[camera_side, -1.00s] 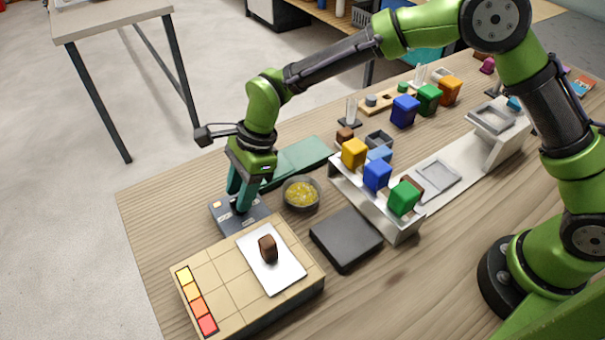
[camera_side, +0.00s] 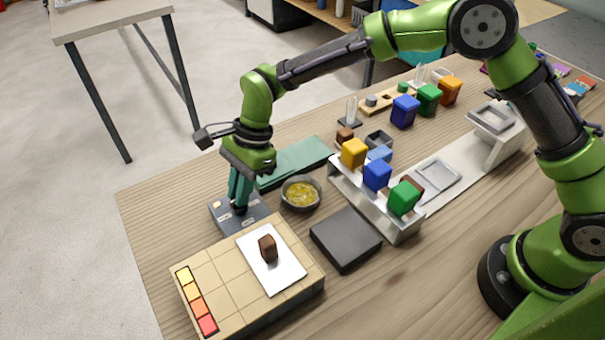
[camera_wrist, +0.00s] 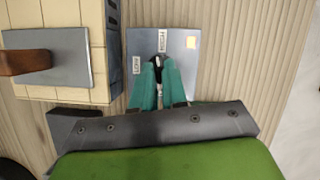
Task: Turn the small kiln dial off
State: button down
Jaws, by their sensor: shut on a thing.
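The kiln control panel (camera_side: 222,215) is a flat blue-grey plate on the table beside the tiled kiln block (camera_side: 210,265). My gripper (camera_side: 239,208) points down over the panel with teal fingers. In the wrist view the gripper (camera_wrist: 159,75) is shut on the small dark dial (camera_wrist: 157,60), which the fingertips partly hide. Labels on the panel (camera_wrist: 180,70) read "HIGH" above the dial and what looks like "LOW" to its left. An orange-yellow square sits near the panel's upper right. The dial's exact pointing is hard to tell.
A white plate (camera_side: 285,283) with a brown block (camera_side: 268,248) lies on the kiln block. A bowl of yellow bits (camera_side: 301,193) stands right of the gripper, and a dark slab (camera_side: 345,238) in front of it. A green mat (camera_side: 298,160) lies behind. Coloured jars stand on a rack farther right.

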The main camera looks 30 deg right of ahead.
jog(key=n, duration=0.2)
jog(key=n+g+h, duration=0.1)
jog(key=n, duration=0.1)
jog(key=n+g, duration=0.1)
jog(key=n, duration=0.2)
jog(key=shift+w+a, duration=0.2)
jog(key=shift+w, duration=0.1)
jog(key=n+h, duration=0.1)
jog(key=n, duration=0.1)
jog(key=n+g, duration=0.1)
jog(key=n, duration=0.1)
jog(key=shift+w+a+n+h, duration=0.1)
jog(key=shift+a+n+h, duration=0.05)
jog(key=shift+n+h, duration=0.2)
jog(key=shift+a+n+h, duration=0.15)
jog(key=shift+n+h, duration=0.5)
jog(key=shift+n, duration=0.8)
jog(key=c, duration=1.2)
grip_release()
jog(key=shift+o, duration=0.2)
jog(key=shift+g, duration=0.3)
